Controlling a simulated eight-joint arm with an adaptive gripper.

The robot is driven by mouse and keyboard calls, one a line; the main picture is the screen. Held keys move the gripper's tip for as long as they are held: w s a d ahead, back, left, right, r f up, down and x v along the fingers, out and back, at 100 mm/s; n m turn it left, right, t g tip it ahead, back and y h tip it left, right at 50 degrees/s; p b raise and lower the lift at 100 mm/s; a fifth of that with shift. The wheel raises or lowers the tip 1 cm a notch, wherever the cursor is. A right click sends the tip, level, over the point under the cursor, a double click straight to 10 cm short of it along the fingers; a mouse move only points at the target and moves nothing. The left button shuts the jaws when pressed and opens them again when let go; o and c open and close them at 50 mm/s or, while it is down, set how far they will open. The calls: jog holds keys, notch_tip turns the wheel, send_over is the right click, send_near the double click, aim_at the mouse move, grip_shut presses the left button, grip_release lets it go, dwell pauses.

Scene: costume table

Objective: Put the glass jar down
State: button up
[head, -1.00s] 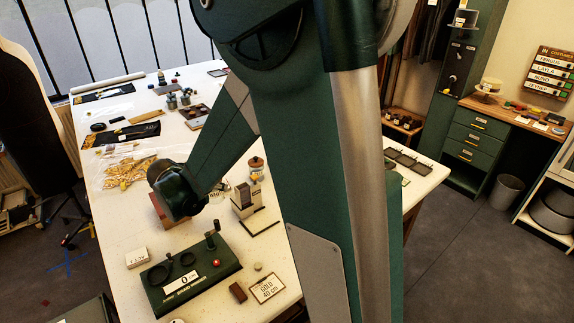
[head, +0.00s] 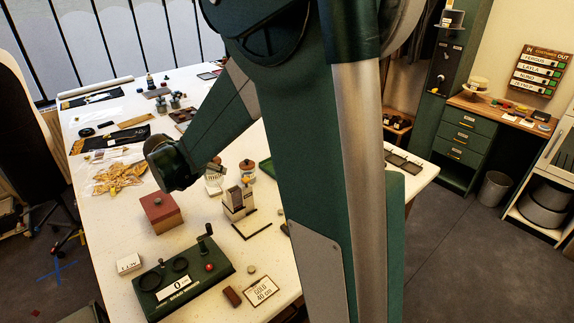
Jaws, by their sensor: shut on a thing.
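My gripper (head: 215,169) is partly hidden by its own wrist and small in the head view. It is shut on a small pale, ribbed-looking thing, which I take to be the glass jar (head: 214,183). I cannot tell whether its base touches the table (head: 205,255). A second jar (head: 247,171) with a brown lid stands just to its right, clear of my gripper.
A grey-and-cream device (head: 239,201) stands just in front of the jars. A red-brown box (head: 161,213) sits to the left, and a green measuring device (head: 183,280) nearer. A green tray (head: 265,170) lies to the right, partly hidden by my arm.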

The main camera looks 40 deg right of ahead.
jog(key=w+d+m+g+h, duration=0.1)
jog(key=w+d+m, duration=0.1)
jog(key=d, duration=0.8)
jog(key=w+d+m+g, duration=0.1)
jog(key=w+d+g, duration=0.15)
jog(key=d, duration=0.85)
jog(key=s+d+m+g, duration=0.2)
jog(key=d+m, duration=0.2)
jog(key=d, duration=1.8)
jog(key=shift+t, duration=0.25)
jog(key=shift+w+d+f+p, duration=0.1)
jog(key=shift+w+f+p, duration=0.1)
jog(key=shift+f, duration=1.15)
jog(key=shift+w+d+f+p, duration=0.1)
jog(key=shift+f+p, duration=0.05)
jog(key=shift+f, duration=1.15)
jog(key=shift+f, duration=0.15)
jog(key=shift+s+a+f, duration=0.1)
jog(key=shift+f, duration=2.85)
jog(key=shift+f, duration=0.1)
jog(key=shift+f, duration=1.8)
jog(key=shift+f, duration=0.15)
